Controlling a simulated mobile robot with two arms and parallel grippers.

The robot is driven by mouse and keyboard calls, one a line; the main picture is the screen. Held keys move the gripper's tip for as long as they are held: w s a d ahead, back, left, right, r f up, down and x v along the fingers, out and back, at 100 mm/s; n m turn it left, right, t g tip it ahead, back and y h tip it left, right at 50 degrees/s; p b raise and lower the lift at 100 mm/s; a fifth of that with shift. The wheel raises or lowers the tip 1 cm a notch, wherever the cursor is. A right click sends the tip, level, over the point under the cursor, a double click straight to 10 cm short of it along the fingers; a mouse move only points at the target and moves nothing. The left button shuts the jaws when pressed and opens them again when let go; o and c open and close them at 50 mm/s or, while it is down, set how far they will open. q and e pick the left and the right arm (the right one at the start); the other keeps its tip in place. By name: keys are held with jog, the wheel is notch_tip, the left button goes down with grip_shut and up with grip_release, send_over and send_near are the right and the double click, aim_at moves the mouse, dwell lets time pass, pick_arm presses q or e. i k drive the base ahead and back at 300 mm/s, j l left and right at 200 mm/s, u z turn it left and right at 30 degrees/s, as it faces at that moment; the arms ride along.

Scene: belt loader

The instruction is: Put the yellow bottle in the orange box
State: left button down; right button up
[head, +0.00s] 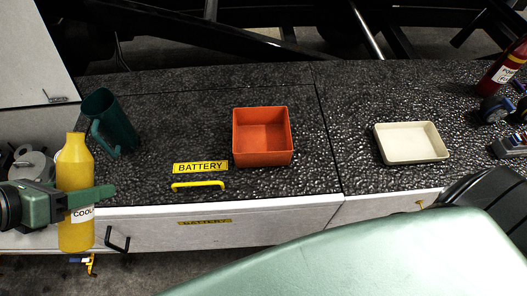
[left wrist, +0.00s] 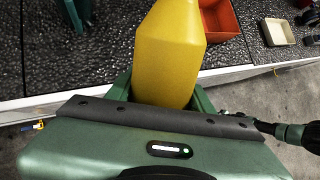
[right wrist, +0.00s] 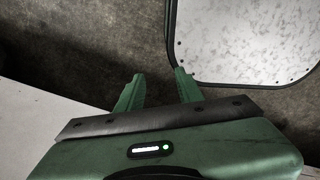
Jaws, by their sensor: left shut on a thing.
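The yellow bottle (head: 76,170) with a white label is upright at the left of the head view, in front of the counter's front edge. My left gripper (head: 88,198) is shut on its middle. In the left wrist view the bottle (left wrist: 168,50) stands between the green fingers (left wrist: 160,98). The orange box (head: 262,138) is open and empty on the dark speckled counter, to the right of the bottle. It also shows at the top of the left wrist view (left wrist: 218,18). My right gripper (right wrist: 157,92) shows only in the right wrist view, open and empty above the floor.
A dark green mug (head: 112,124) stands on the counter left of the box. A cream tray (head: 410,144) lies right of the box. A yellow handle (head: 198,184) and a BATTERY label (head: 200,168) are near the front edge. A red bottle-like object (head: 503,72) is far right.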

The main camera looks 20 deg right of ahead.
aim_at(262, 144)
jog(key=k+z, duration=0.1)
jog(key=z, duration=0.3)
jog(key=k+z, duration=0.15)
jog(key=z, duration=0.25)
jog(key=k+z, duration=0.1)
jog(key=z, duration=0.3)
